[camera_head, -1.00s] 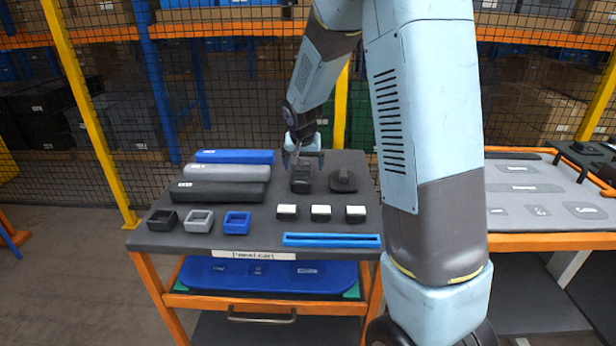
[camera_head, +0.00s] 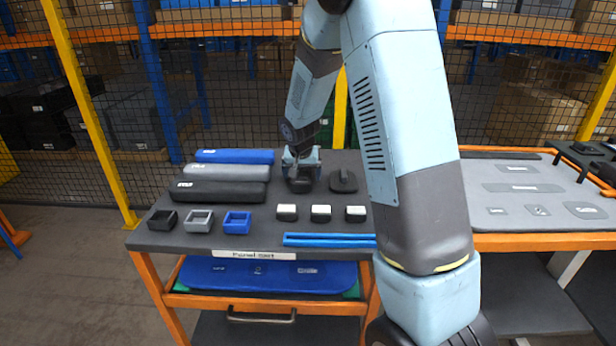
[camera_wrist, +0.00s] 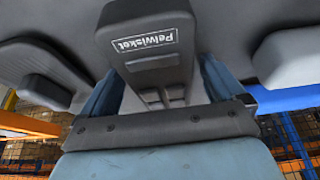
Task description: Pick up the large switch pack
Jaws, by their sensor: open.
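A dark grey block (camera_head: 300,185), which looks like the large switch pack, stands near the back middle of the cart top. In the wrist view the block (camera_wrist: 150,30) carries a white-framed label and small rocker-like parts at its near end. My gripper (camera_head: 302,176) is right over it, pointing down. In the wrist view my gripper (camera_wrist: 160,88) has its blue fingers apart, one on each side of the block. I cannot tell whether the fingers touch it. My gripper hides part of the block in the head view.
A dark knobbed plate (camera_head: 343,182) sits close on the right. A black bar (camera_head: 220,191), a grey bar (camera_head: 225,172) and a blue bar (camera_head: 234,156) lie on the left. Small white-topped blocks (camera_head: 321,213), open frames (camera_head: 199,220) and a blue strip (camera_head: 325,240) lie in front.

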